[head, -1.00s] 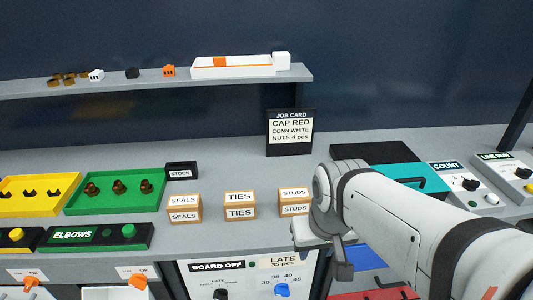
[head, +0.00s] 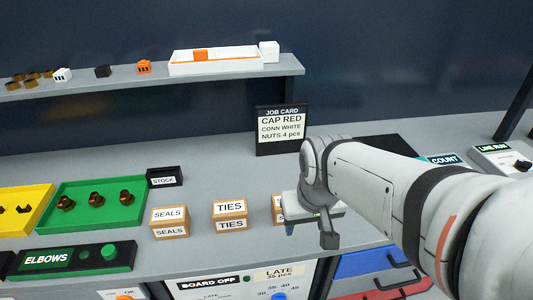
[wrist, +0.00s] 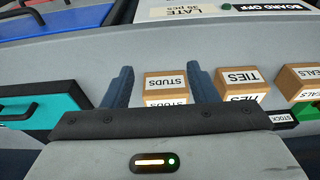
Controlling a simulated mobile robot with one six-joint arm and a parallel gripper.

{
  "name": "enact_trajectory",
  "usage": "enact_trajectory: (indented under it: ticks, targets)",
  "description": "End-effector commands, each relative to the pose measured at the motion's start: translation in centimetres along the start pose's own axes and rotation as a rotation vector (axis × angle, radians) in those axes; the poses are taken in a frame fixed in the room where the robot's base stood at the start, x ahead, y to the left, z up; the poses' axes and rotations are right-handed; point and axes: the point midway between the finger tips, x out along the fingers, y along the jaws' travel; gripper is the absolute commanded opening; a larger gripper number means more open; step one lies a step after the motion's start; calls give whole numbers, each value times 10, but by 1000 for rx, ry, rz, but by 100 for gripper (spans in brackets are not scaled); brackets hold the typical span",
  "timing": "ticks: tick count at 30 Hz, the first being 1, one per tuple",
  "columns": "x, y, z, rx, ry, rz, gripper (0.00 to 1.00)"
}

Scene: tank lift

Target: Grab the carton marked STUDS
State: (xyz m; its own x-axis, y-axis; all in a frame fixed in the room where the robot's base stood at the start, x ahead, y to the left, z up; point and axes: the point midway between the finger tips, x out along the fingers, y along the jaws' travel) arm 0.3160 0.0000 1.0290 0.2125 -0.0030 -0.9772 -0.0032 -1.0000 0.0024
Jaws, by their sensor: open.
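The STUDS carton (wrist: 165,84), a small brown box with white labels, stands on the grey bench. In the wrist view it shows between the two fingers of my open gripper (wrist: 158,82), and its near part is cut off by the gripper body. In the head view the STUDS carton (head: 277,208) is mostly hidden behind my gripper (head: 328,228), with only its left edge showing. Whether the fingers are down beside the carton or above it I cannot tell. The TIES carton (head: 230,215) and the SEALS carton (head: 169,222) stand to its left in the head view.
The job card (head: 282,130) stands behind. A teal-fronted black case (wrist: 50,110) is beside the gripper in the wrist view. Bench between is clear.

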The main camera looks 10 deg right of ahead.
Motion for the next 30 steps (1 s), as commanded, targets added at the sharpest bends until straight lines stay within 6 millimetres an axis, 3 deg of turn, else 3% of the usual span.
enact_trajectory:
  ticks: [5,12,17,30]
  targets:
    - [-1,-4,-46,1,-43,-1,68]
    - [22,-7,-94,2,-82,-2,88]
    - [35,-8,-106,2,-92,-2,100]
    - [83,-5,-105,1,-97,-2,100]
